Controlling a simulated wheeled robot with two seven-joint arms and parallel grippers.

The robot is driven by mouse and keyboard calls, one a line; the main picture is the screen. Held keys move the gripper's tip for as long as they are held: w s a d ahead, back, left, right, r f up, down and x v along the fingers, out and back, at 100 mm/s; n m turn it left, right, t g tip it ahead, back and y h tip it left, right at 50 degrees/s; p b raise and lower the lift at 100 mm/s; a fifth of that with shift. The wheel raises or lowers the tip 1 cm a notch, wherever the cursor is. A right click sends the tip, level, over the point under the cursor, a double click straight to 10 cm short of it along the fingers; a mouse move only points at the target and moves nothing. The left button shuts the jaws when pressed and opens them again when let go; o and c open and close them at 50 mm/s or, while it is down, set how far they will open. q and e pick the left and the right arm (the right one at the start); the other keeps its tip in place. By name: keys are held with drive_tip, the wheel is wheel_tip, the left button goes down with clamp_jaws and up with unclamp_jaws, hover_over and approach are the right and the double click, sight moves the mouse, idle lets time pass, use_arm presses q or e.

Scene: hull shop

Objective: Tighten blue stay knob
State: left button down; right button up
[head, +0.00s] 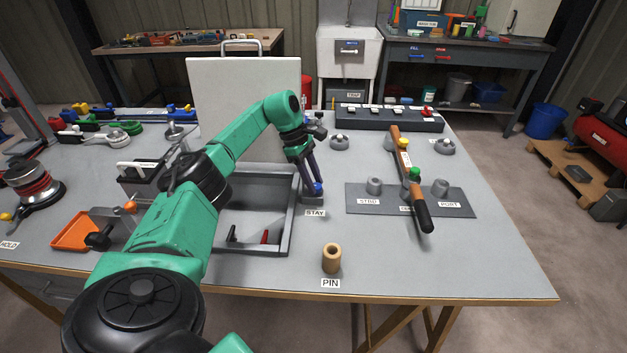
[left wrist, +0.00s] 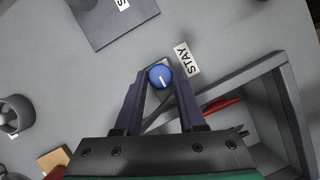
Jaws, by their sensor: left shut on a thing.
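The blue stay knob (head: 318,188) sits beside the STAY label (head: 315,212), near the right edge of the grey open-topped frame. It has a white line across its top and shows between the fingertips in the left wrist view (left wrist: 160,75). My left gripper (head: 314,184) reaches down from above and is shut on the knob. In the left wrist view its two dark fingers (left wrist: 160,80) stand on both sides of the knob. My right gripper is in neither view.
The grey frame (head: 291,215) stands left of the knob, with a red piece (left wrist: 220,104) inside. A tan PIN cylinder (head: 331,258) stands in front. The front right tabletop is clear.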

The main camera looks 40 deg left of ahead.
use_arm(q)
drive_tip(key=c, duration=0.5)
unclamp_jaws()
drive_tip(key=p+v, duration=0.2)
drive_tip(key=v, duration=1.2)
drive_tip(key=shift+s+a+r, duration=0.1)
drive_tip(key=shift+a+r, duration=0.1)
drive_tip(key=shift+a, duration=0.05)
